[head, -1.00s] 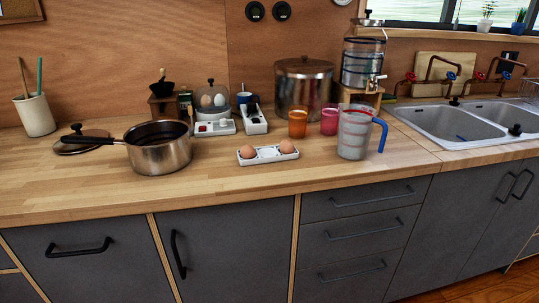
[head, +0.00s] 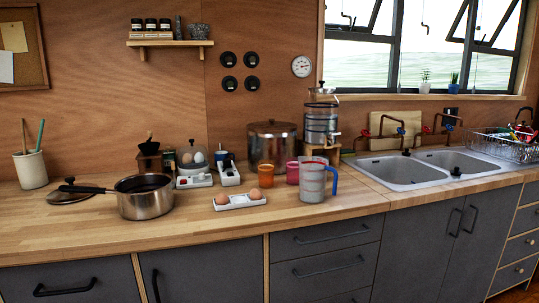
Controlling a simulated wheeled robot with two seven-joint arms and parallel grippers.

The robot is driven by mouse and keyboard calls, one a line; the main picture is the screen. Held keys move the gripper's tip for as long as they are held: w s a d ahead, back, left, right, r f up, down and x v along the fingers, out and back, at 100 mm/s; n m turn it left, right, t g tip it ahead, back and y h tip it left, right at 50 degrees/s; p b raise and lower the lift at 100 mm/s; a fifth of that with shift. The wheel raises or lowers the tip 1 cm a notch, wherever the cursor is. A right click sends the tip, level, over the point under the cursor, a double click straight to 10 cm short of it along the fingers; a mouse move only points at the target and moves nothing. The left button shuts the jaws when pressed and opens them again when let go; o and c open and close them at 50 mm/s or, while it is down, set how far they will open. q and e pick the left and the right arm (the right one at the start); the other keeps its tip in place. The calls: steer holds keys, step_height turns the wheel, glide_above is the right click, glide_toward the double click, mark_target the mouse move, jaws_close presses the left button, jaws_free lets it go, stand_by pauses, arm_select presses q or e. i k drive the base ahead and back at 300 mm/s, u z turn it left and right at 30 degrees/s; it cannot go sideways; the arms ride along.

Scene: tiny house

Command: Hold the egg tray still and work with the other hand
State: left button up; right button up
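The white egg tray (head: 236,204) lies on the wooden counter, right of the saucepan. One brown egg (head: 222,198) sits at its left end and another brown egg (head: 255,194) toward its right end. Behind it stands an egg cooker (head: 194,168) with pale eggs under a clear dome. Neither of my grippers shows in the head view.
A saucepan (head: 144,197) stands left of the tray, its handle pointing left over a lid (head: 69,194). An orange cup (head: 265,176), a pink cup (head: 292,173) and a measuring jug (head: 312,182) stand to the right. The counter front (head: 200,228) is clear.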

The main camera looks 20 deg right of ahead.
mark_target(221, 199)
steer(key=z, duration=1.8)
steer(key=i, duration=1)
steer(key=u, duration=0.35)
